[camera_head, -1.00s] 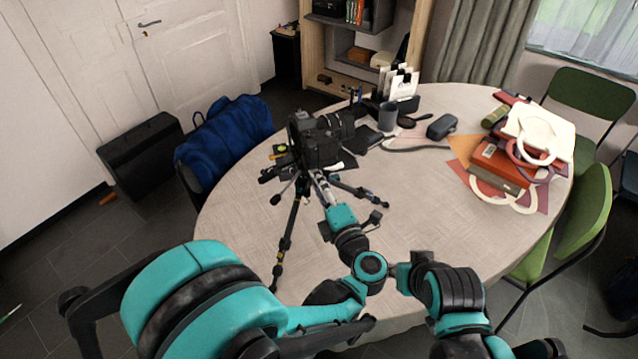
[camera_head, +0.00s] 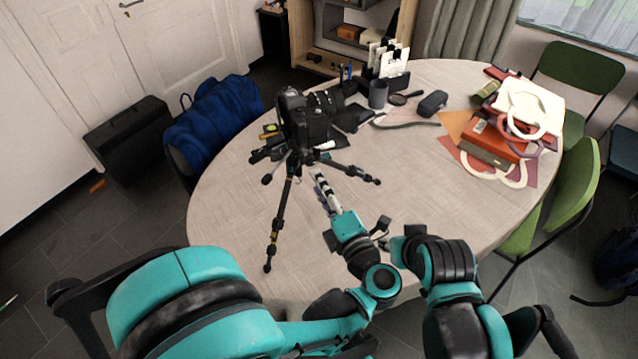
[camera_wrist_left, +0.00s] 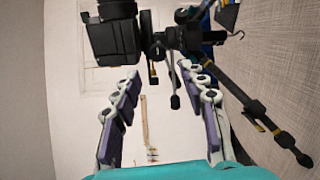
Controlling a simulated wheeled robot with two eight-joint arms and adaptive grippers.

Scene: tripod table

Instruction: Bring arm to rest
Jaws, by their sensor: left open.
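A black camera (camera_head: 304,118) sits on a small black tripod (camera_head: 283,205) that stands on the round table (camera_head: 235,215).
Books and paper shapes (camera_head: 500,135) lie at the right of the table. A mug (camera_head: 378,94), a card holder (camera_head: 388,70) and a dark case (camera_head: 433,103) stand at the back. A blue bag (camera_head: 218,118) is at the left. The table's front right is clear.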

